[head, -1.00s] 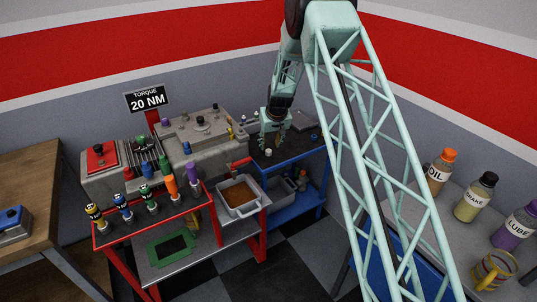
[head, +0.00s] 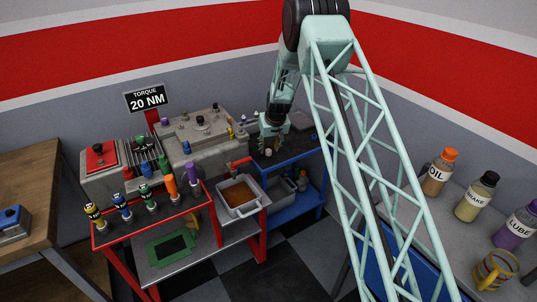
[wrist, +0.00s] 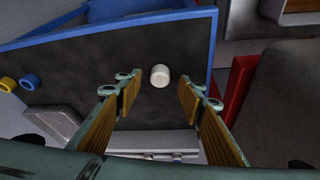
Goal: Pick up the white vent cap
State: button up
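The white vent cap (wrist: 160,76) is a small, short white cylinder on the dark top of the blue-edged cart (wrist: 90,60) in the wrist view. It also shows in the head view (head: 268,153), small, just below my gripper (head: 272,143). In the wrist view my gripper (wrist: 160,88) is open, with its two ribbed, orange-brown finger pads apart. The cap appears between and slightly beyond the fingertips, with a gap on each side. Nothing is held. The exact height of the fingertips above the cart top is hard to tell.
A yellow ring (wrist: 8,84) and a blue ring (wrist: 30,81) lie left on the cart top in the wrist view. A grey engine block (head: 205,150) stands left of the cart.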

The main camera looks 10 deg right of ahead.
jog(key=shift+x, duration=1.05)
jog(key=shift+c, duration=0.5)
jog(key=c, duration=0.8)
